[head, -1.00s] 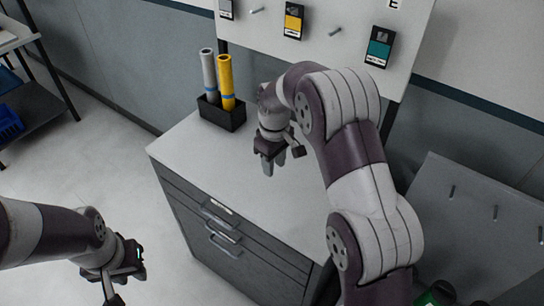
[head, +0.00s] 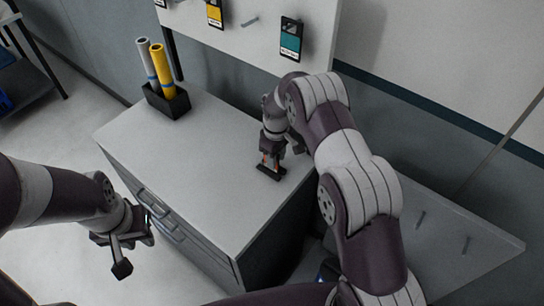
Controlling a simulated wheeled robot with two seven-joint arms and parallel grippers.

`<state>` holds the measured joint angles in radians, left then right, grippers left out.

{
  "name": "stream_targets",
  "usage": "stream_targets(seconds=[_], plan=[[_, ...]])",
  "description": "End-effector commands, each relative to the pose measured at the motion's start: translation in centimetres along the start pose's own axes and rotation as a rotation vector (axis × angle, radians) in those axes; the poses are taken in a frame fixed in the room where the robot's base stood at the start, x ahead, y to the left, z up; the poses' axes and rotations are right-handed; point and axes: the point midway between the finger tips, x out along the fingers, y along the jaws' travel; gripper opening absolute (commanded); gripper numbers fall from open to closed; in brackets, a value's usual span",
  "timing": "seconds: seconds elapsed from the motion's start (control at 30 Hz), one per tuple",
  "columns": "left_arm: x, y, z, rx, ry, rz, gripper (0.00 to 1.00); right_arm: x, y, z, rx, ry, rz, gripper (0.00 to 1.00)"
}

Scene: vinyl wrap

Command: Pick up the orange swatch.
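My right gripper (head: 270,164) points down over the right part of the cabinet top. At its fingertips is a small dark piece with bits of orange beside the fingers, which looks like the orange swatch (head: 271,173). Most of its face is hidden by the gripper. I cannot tell whether the fingers are closed on it, or whether it touches the cabinet top. My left gripper (head: 121,256) hangs at the lower left, in front of the cabinet and away from the swatch. Its finger opening is unclear.
The white-topped cabinet (head: 185,150) is mostly clear. A black holder (head: 167,103) with a white roll (head: 147,62) and a yellow roll (head: 162,68) stands at its back left. A yellow swatch (head: 215,13) and a teal swatch (head: 291,38) hang on the wall board (head: 255,45).

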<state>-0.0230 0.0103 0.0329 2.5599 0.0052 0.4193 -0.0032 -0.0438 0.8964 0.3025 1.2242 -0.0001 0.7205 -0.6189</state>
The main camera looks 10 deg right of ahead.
Motion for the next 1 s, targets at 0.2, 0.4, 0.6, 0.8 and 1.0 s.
stream_targets(seconds=[0.2, 0.4, 0.6, 0.8, 1.0], plan=[[-0.5, 0.0, 0.0, 0.000, -0.001, 0.000, 0.30, 1.5, 0.0, -0.1, 0.000, 0.002, 0.001, 0.36], [-0.4, 0.0, 0.0, 0.000, -0.001, 0.000, 0.30, 1.5, 0.0, 0.0, 0.000, 0.002, 0.001, 0.10], [-0.4, 0.0, 0.0, 0.000, -0.001, 0.000, 0.30, 1.5, 0.0, 0.0, 0.000, 0.002, 0.001, 0.00], [-0.3, 0.0, 0.0, 0.000, -0.001, 0.000, 0.30, 1.4, 0.0, -0.1, 0.000, 0.002, 0.001, 0.00], [1.0, 0.0, 0.1, 0.000, -0.001, 0.000, 0.30, -0.6, 0.1, -0.1, 0.000, 0.005, 0.003, 0.00]])
